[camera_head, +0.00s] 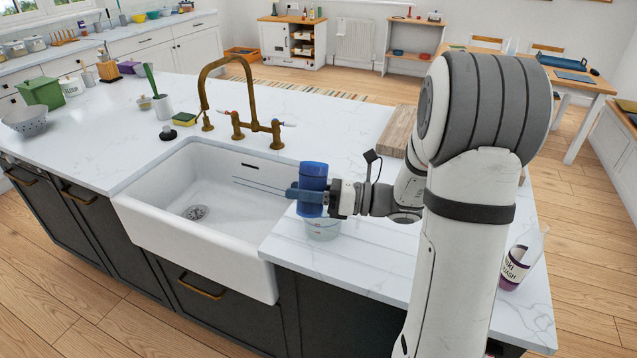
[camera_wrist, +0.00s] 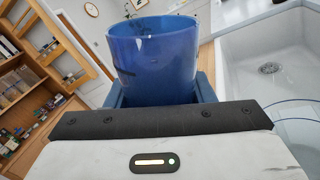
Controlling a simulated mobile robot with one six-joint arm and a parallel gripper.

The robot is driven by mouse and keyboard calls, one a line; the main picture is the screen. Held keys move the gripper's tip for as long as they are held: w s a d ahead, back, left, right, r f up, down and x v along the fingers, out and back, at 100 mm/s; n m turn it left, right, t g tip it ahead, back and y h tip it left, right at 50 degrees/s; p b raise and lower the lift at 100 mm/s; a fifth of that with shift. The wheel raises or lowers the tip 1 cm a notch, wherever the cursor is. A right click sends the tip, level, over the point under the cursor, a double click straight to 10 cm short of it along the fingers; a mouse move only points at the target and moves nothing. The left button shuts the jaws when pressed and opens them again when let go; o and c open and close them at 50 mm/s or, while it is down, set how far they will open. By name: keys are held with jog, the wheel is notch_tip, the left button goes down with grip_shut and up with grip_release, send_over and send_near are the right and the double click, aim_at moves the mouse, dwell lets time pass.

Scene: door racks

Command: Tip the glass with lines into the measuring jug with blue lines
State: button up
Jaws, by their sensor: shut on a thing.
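A blue glass (camera_head: 313,176) is held upright in my gripper (camera_head: 303,197), whose blue fingers are shut around it. In the wrist view the glass (camera_wrist: 152,52) shows its open rim and a dark mark on its side. Its contents cannot be seen. A clear measuring jug (camera_head: 322,230) stands on the counter just below the glass, partly hidden by the gripper. A small reddish mark shows on it; I cannot make out blue lines. In the wrist view a clear curved rim, seemingly the jug (camera_wrist: 290,120), shows at the right edge.
The white sink (camera_head: 185,210) lies left of the jug, with a brass tap (camera_head: 240,120) behind it. A wooden board (camera_head: 398,130) lies behind my arm. A labelled bottle (camera_head: 522,258) stands at the counter's right edge. The ribbed counter between sink and bottle is mostly clear.

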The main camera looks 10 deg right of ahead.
jog(key=shift+w+r+m+p, duration=0.15)
jog(key=shift+r+m+p, duration=0.15)
jog(key=shift+r+p, duration=0.15)
jog(key=shift+w+d+f+m, duration=0.1)
jog(key=shift+w+f+m, duration=0.1)
jog(key=shift+m, duration=0.1)
jog(key=shift+w+d+f+m, duration=0.2)
jog(key=shift+w+m, duration=0.1)
jog(key=shift+m, duration=0.4)
jog(key=shift+w+r+m+p, duration=0.1)
jog(key=shift+r+m+p, duration=0.45)
jog(key=shift+m+p, duration=0.45)
dwell(0.4)
jog(key=shift+f+m+t+p, duration=0.2)
jog(key=shift+f+m+t, duration=0.1)
jog(key=shift+m, duration=0.6)
jog(key=shift+f+m+t+p, duration=0.15)
jog(key=shift+f+m+t, duration=0.15)
jog(key=shift+m, duration=0.6)
dwell(1.0)
jog(key=shift+r+m+p, duration=0.55)
jog(key=shift+m+p, duration=0.15)
jog(key=shift+m, duration=0.3)
dwell(0.7)
jog(key=shift+w+d+r+m+t+p, duration=0.15)
jog(key=shift+w+r+m+t+p, duration=0.2)
jog(key=shift+p, duration=0.7)
